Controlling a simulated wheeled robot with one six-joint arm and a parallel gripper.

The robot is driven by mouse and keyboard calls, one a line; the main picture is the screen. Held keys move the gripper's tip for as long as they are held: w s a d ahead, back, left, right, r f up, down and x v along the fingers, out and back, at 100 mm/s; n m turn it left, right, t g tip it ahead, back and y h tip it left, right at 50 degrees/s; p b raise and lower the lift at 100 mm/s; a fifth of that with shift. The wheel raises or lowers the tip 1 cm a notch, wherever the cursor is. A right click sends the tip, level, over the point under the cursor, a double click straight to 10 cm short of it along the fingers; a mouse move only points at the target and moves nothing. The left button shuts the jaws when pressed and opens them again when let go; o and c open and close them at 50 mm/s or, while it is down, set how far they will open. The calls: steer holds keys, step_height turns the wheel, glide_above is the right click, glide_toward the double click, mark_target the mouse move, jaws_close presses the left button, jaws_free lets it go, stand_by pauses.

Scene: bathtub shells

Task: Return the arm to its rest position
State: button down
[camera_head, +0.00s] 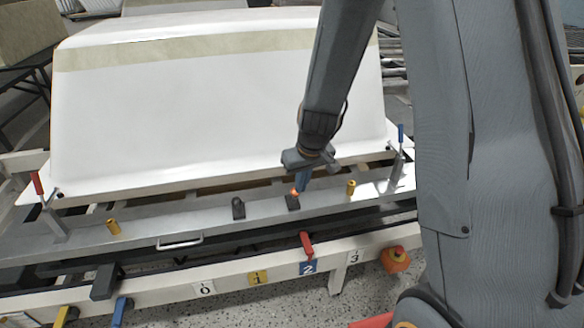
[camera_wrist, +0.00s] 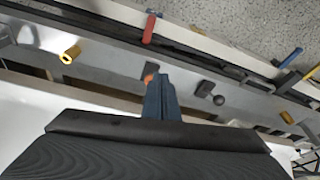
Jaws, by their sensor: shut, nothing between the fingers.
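My gripper (camera_head: 298,190) hangs at the end of my arm over the grey metal rail in front of the white bathtub shell (camera_head: 220,115). Its fingers are together with nothing seen between them. In the wrist view my gripper (camera_wrist: 158,80) points down towards the rail, its blue-grey fingers close together. An orange spot shows at the fingertips, beside a small dark block (camera_head: 292,203) on the rail. I cannot tell whether the fingertips touch this block.
A second dark block (camera_head: 238,208), yellow pegs (camera_head: 113,227) and clamps with red (camera_head: 37,183) and blue (camera_head: 401,133) handles stand along the rail. A red lever (camera_head: 307,244) is on the front beam, above number plates. An orange knob (camera_head: 395,259) is lower right.

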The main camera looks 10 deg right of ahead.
steer(key=s+d+r+m+g, duration=0.1)
steer(key=s+r, duration=0.4)
steer(key=s, duration=0.5)
steer(key=s+r+m+g, duration=0.1)
steer(key=s+r, duration=0.3)
steer(key=s, duration=0.6)
steer(key=shift+s+d+r+g+h, duration=0.25)
steer(key=shift+d+r+g+h, duration=0.05)
steer(key=shift+d+r+g, duration=0.1)
